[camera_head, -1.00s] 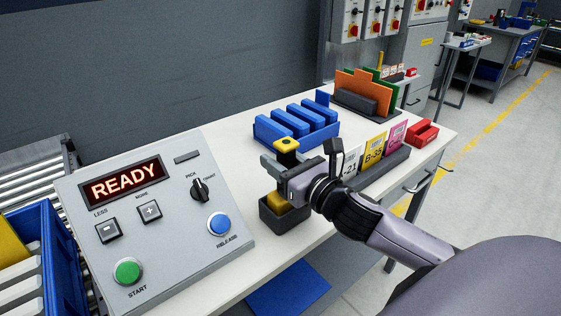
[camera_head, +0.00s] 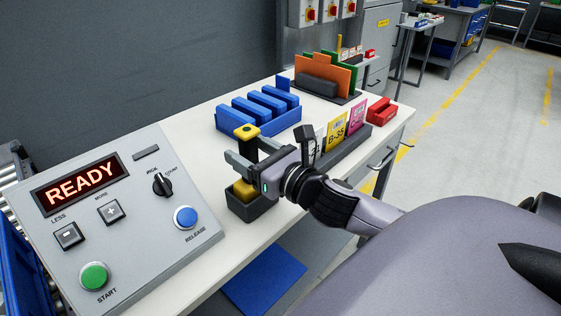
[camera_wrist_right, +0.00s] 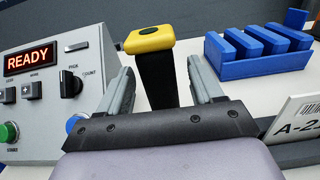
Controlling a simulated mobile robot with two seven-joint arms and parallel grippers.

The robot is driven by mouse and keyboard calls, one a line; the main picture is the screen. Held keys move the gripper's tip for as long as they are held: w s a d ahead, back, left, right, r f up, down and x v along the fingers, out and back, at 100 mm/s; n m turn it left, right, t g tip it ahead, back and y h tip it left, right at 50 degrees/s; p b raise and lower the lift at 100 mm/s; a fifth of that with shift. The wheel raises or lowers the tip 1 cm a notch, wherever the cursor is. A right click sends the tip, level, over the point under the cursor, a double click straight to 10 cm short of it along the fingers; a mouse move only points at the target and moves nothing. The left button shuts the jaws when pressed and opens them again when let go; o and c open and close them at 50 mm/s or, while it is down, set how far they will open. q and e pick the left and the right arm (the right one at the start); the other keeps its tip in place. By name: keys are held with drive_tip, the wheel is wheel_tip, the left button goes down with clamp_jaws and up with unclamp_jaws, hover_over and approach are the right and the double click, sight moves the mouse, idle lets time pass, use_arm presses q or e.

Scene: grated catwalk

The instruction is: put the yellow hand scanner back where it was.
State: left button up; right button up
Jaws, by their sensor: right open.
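The yellow hand scanner (camera_head: 246,131) stands upright in a dark open-topped holder (camera_head: 254,212) on the white bench. It has a yellow top with a black spot, a black grip and a yellow lower part. My right gripper (camera_head: 240,155) is open at the height of the black grip. In the right wrist view the scanner (camera_wrist_right: 150,40) shows between and beyond the two spread fingers (camera_wrist_right: 160,75). I cannot tell whether either finger touches it. The holder is hidden in the wrist view. My left gripper is not in view.
A grey control panel (camera_head: 130,240) reading READY stands left of the holder. A blue rack (camera_head: 285,123) is behind the scanner. Label cards (camera_head: 334,130) in a dark stand and a red bin (camera_head: 382,110) are to the right. Bare bench (camera_head: 205,262) lies in front of the holder.

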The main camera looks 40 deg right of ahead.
drive_tip(key=s, duration=0.9)
drive_tip(key=shift+s+d, duration=0.35)
drive_tip(key=shift+s, duration=0.05)
idle(0.4)
